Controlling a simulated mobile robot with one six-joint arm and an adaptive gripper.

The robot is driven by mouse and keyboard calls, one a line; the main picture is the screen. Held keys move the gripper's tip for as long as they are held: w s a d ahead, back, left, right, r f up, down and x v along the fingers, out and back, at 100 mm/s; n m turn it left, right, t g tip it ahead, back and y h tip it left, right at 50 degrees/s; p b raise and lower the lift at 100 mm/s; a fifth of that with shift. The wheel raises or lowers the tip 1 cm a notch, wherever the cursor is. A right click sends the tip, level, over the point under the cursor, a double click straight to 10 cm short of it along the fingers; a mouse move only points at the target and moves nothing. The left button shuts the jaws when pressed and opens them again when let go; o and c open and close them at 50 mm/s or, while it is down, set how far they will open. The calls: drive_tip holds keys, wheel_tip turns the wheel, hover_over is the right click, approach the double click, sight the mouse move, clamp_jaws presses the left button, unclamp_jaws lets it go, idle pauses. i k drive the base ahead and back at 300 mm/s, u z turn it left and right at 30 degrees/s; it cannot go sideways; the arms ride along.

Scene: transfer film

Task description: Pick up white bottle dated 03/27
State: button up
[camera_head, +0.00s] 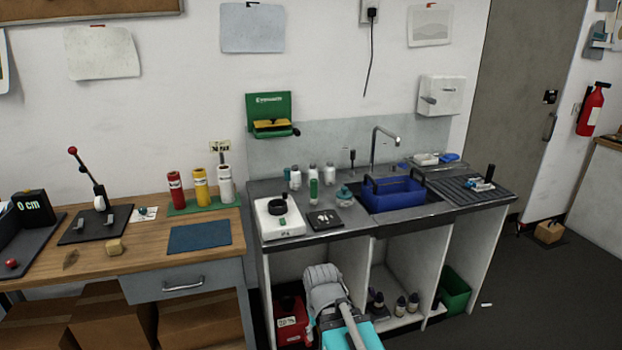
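Several small white bottles stand upright at the back left of the sink counter: one on the left (295,178), one in the middle (312,172) and one on the right (329,172). A green bottle (313,192) stands in front of them. Any dates on the bottles are too small to read, so I cannot tell which is dated 03/27. Part of my grey and turquoise arm shows at the bottom centre, in front of the counter and below its top. I cannot make out my gripper's fingers.
A white device (278,222), a dark pad (325,220) and a teal-topped jar (344,195) are near the bottles. A blue basin (393,194) sits at the sink, right of them. A wooden workbench (130,265) stands left. Small dark bottles (400,306) are on the lower shelf.

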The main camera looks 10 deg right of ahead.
sight(312, 172)
drive_tip(key=u, duration=0.1)
drive_tip(key=i, duration=1)
drive_tip(key=z, duration=0.05)
